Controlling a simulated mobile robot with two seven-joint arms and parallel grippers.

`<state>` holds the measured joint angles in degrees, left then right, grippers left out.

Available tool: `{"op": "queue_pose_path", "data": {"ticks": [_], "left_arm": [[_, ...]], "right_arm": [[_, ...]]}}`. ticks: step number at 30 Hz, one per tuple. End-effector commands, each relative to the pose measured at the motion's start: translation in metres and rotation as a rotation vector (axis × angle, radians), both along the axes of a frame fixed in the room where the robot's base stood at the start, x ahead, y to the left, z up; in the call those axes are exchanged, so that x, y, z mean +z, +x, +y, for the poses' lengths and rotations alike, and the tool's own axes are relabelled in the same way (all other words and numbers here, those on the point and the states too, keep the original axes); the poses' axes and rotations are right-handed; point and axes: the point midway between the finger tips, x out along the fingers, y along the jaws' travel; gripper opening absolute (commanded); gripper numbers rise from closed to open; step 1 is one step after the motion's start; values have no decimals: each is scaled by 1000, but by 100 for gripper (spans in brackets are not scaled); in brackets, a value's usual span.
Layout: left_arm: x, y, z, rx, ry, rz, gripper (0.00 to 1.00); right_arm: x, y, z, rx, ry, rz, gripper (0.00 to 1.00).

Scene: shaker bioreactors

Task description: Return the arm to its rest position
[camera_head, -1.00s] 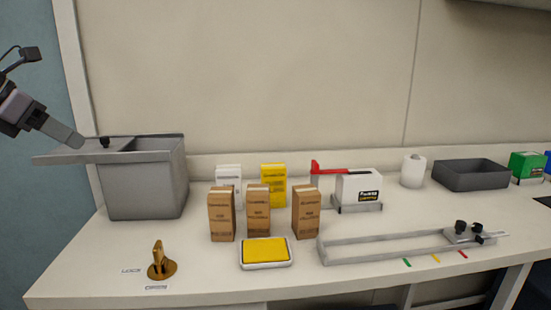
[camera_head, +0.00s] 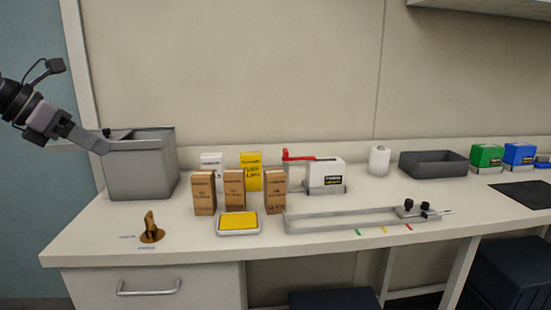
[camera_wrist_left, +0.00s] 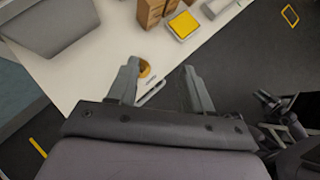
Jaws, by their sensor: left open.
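My left gripper (camera_head: 101,147) comes in from the left in the head view, in front of the upper left part of the grey lidded bin (camera_head: 145,170). In the left wrist view my left gripper (camera_wrist_left: 160,82) has its two fingers wide apart with nothing between them. Behind the fingers that view shows the counter edge and the brass dial (camera_wrist_left: 145,68). The bin also shows at the upper left of the wrist view (camera_wrist_left: 50,22).
The white counter (camera_head: 90,235) holds brown boxes (camera_head: 234,190), a yellow pad tray (camera_head: 238,223), a metal rail frame (camera_head: 340,222), a white device (camera_head: 325,174) and a dark tray (camera_head: 433,164). The wall stands behind.

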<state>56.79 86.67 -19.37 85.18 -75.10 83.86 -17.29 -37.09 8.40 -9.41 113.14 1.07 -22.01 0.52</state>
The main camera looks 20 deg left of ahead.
Motion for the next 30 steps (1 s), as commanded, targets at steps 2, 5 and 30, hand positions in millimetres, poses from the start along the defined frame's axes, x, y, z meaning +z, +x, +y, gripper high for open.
{"op": "queue_pose_path", "data": {"ticks": [2,5,30], "left_arm": [[-23,26,-37,-75,-98,4,50],[-48,50,-82,-142,-248,0,50],[-296,29,-289,767,-2077,434,50]], "right_arm": [[4,-1,0,1,-1,1,43],[9,0,0,1,0,-3,43],[40,-2,-1,-3,-4,-1,43]]}}
